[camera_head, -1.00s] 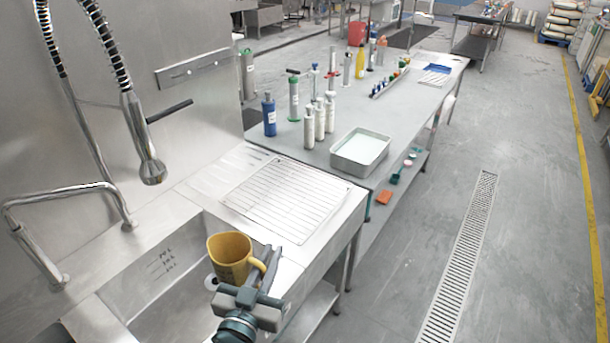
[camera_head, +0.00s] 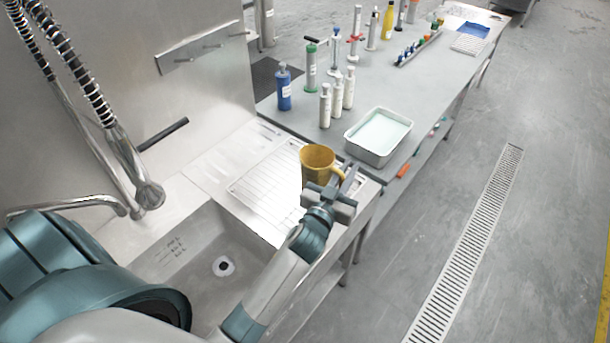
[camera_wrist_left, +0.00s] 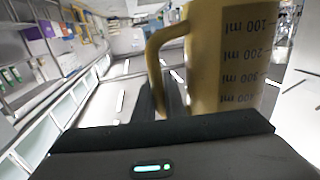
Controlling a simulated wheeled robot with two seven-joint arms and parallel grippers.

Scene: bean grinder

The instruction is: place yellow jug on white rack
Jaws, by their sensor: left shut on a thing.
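The yellow jug (camera_head: 317,159) is upright, and my left gripper (camera_head: 338,184) is shut on its handle side. In the head view it appears over the right part of the white rack (camera_head: 258,189); I cannot tell whether it touches the rack. In the left wrist view the jug (camera_wrist_left: 222,60) fills the upper right, its measuring marks showing, with its handle by the dark fingers (camera_wrist_left: 165,95). The jug and gripper hide part of the rack. My right gripper is not in view.
The steel sink (camera_head: 205,255) lies left of the rack, with a spray tap (camera_head: 148,195) above it. A grey tray (camera_head: 379,138) stands on the table beyond. Several bottles, including a blue one (camera_head: 283,90), stand behind. The rack's left part is bare.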

